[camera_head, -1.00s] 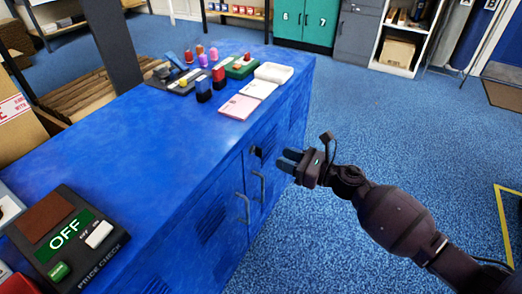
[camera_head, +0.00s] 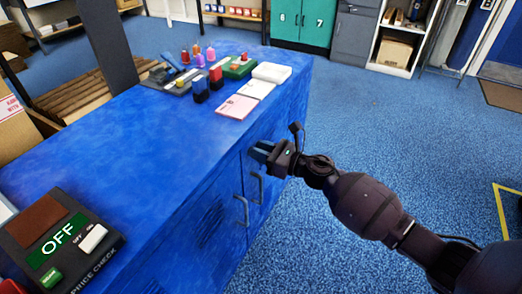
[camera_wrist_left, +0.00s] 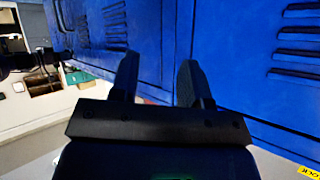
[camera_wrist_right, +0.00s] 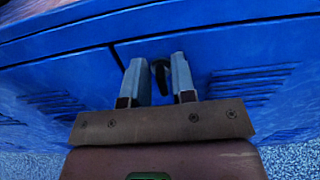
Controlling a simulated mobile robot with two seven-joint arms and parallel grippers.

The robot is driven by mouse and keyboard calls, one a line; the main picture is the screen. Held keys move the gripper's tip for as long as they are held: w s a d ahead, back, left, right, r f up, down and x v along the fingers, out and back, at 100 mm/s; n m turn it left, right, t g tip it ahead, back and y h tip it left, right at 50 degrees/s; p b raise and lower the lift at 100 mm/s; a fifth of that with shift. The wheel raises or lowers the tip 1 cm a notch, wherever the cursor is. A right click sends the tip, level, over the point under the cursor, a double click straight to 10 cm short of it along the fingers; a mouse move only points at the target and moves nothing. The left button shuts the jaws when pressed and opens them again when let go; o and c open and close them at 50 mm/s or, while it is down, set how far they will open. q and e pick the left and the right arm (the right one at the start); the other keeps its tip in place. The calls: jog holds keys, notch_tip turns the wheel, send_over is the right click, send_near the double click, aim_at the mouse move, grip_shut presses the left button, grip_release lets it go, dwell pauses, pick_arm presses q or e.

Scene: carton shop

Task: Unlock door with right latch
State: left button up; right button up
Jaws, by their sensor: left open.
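The blue cabinet (camera_head: 210,215) has two doors with grey bar handles. A small black latch (camera_wrist_right: 160,72) is on its front, close under the top; in the head view it is hidden behind my right gripper (camera_head: 262,151). In the right wrist view, my right gripper (camera_wrist_right: 162,78) has its two fingers on either side of the latch. The gap is narrow, and I cannot tell whether the fingers touch the latch. My left gripper (camera_wrist_left: 158,82) is open and empty in front of a blue louvred panel (camera_wrist_left: 235,60); it is out of the head view.
Cartons stand at the left. The blue floor (camera_head: 400,140) to the right is clear.

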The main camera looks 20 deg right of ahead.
grip_shut()
pick_arm(q)
jog(key=shift+r, duration=0.1)
pick_arm(e)
jog(key=m, duration=0.2)
jog(key=m+p, duration=0.1)
jog(key=m, duration=0.1)
jog(key=m+p, duration=0.1)
jog(key=m, duration=0.1)
jog(key=shift+w+d+r, duration=0.1)
jog(key=shift+w+d, duration=0.1)
jog(key=shift+d, duration=0.05)
pick_arm(q)
jog(key=shift+s+r+g+p, duration=0.1)
jog(key=shift+s+g+p, duration=0.35)
jog(key=shift+g+p, duration=0.75)
pick_arm(e)
jog(key=shift+w+d+f+m+p, duration=0.1)
jog(key=shift+f+m, duration=0.15)
jog(key=shift+m, duration=1.8)
jog(key=shift+d+f+m+p, duration=0.1)
jog(key=shift+f+m, duration=0.15)
jog(key=shift+m, duration=1.75)
jog(key=shift+w+f+m+p, duration=0.1)
jog(key=shift+f+m, duration=0.15)
jog(key=shift+m, duration=1.8)
pick_arm(q)
jog(key=shift+t, duration=0.3)
